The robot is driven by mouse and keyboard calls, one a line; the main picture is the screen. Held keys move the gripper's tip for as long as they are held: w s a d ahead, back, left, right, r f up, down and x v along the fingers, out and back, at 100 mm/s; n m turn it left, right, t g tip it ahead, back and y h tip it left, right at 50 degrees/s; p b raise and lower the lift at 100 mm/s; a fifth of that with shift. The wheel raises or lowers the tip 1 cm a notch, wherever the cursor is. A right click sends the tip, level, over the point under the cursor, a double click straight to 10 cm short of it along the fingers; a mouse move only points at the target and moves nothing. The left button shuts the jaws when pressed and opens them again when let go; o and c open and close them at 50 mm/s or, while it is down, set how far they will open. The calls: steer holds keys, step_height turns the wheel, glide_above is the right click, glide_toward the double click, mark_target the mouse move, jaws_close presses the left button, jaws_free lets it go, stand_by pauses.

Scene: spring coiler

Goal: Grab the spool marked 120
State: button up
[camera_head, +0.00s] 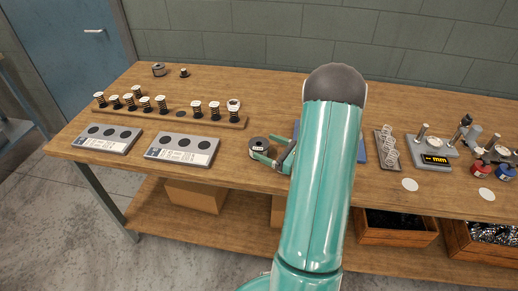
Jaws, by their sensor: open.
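A dark grey spool (257,144) with a pale label stands on the wooden workbench (225,90), near its front edge, left of my arm. The number on its label is too small to read. My gripper (264,155) is open at this spool, with its green fingers pointing left. I cannot tell whether the fingers are around the spool or only beside it. A similar grey spool (158,69) stands at the back left of the bench. My arm hides part of the bench's middle.
A wooden rack (215,121) holds several springs at the left. Two grey plates with round recesses, a left one (107,139) and a right one (182,149), lie in front. A gauge (432,157) and a spring tray (387,148) are right of my arm. Bins stand below.

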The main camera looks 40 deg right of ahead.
mark_target(262, 145)
steer(key=x, duration=0.3)
steer(key=shift+w+a, duration=0.1)
steer(key=shift+w, duration=0.25)
steer(key=shift+s, duration=0.1)
steer(key=c, duration=1.3)
steer(key=shift+r, duration=0.15)
